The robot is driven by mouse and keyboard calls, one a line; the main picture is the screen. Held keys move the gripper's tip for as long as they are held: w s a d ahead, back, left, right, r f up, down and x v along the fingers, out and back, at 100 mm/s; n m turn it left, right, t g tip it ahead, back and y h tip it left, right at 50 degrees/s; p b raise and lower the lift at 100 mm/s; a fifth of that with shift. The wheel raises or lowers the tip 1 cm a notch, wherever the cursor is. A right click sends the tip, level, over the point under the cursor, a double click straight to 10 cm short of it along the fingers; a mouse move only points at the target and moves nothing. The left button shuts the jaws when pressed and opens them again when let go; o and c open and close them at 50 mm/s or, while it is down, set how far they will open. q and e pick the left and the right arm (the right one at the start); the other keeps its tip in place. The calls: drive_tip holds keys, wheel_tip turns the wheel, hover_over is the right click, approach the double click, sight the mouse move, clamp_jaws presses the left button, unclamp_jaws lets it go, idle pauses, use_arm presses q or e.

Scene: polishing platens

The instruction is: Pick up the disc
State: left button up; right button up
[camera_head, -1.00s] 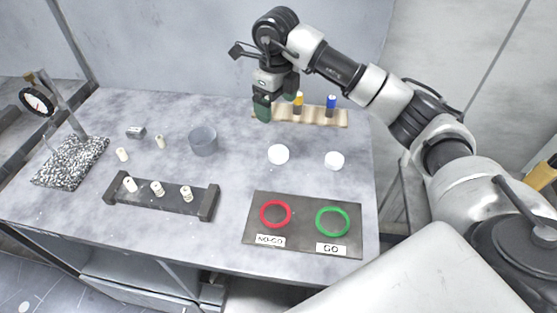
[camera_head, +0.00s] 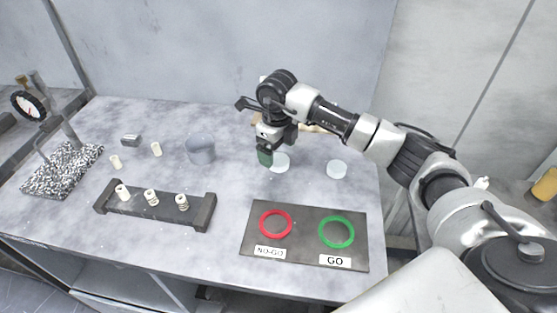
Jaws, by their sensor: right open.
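Two pale white discs lie on the grey table. The left disc (camera_head: 281,164) is partly covered by my right gripper (camera_head: 266,160), and the right disc (camera_head: 337,169) lies clear to its right. My right gripper points down with its green fingertips at the left edge of the left disc. It is open and holds nothing that I can see. I cannot tell whether it touches the disc. My left gripper is not in view.
A dark board (camera_head: 305,258) with a red ring (camera_head: 262,223) and a green ring (camera_head: 322,237) lies in front, labelled NO-GO and GO. A black rack (camera_head: 200,219) holds white spools. A grey cup (camera_head: 201,150) and a dial gauge on a speckled base (camera_head: 60,172) stand left.

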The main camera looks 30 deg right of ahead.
sight(278, 159)
drive_tip(key=shift+w+d+f, duration=0.1)
drive_tip(key=shift+d+f, duration=0.05)
drive_tip(key=shift+f, duration=1.65)
drive_tip(key=c, duration=1.1)
drive_tip(key=shift+r, duration=0.1)
